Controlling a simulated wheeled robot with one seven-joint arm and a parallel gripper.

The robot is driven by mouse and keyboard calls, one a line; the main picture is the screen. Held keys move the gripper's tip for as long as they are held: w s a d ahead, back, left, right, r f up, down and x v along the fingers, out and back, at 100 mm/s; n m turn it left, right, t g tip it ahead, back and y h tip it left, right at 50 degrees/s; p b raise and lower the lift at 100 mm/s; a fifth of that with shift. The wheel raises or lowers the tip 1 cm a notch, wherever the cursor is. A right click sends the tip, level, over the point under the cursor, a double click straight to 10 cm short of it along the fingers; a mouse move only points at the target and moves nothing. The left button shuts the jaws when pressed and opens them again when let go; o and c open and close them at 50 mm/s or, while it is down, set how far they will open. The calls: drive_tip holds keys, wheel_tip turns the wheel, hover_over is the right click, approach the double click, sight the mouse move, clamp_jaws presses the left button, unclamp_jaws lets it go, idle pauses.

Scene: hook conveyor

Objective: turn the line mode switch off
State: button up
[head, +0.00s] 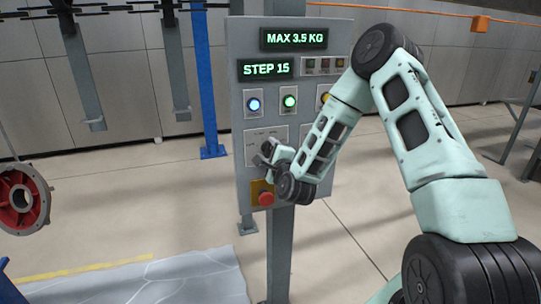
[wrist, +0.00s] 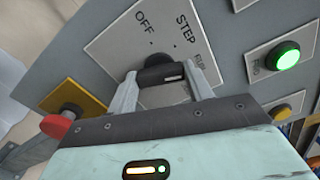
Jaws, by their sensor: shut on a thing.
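The line mode switch (wrist: 158,74) is a dark knob on a pale plate (wrist: 120,48) marked OFF, STEP and, at the right, what looks like RUN. In the wrist view my gripper (wrist: 163,80) has a finger at each end of the knob and is shut on it. A white mark shows on the knob's right part; which label it points to I cannot tell for sure. In the head view my gripper (head: 272,154) is at the plate on the grey control panel (head: 245,75) and hides the knob.
A red stop button (head: 266,199) on a yellow plate is just below my gripper. Above it are a blue-lit button (head: 254,105) and a green-lit button (head: 290,102). The display (head: 267,69) reads STEP 15. A red ring-shaped part (head: 40,197) hangs at the left.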

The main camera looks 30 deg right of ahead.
drive_tip(key=n+b, duration=0.6)
drive_tip(key=b, duration=0.1)
drive_tip(key=n+b, duration=0.3)
drive_tip(key=shift+a+f+n+b, duration=0.1)
drive_tip(key=shift+f+n+b, duration=0.2)
drive_tip(key=shift+b, duration=0.05)
drive_tip(key=n+b, duration=0.4)
drive_tip(key=b, duration=0.1)
drive_tip(key=n+b, duration=0.4)
drive_tip(key=n, duration=0.1)
drive_tip(key=shift+r, duration=0.15)
drive_tip(key=o, duration=1)
drive_tip(key=shift+r, duration=0.1)
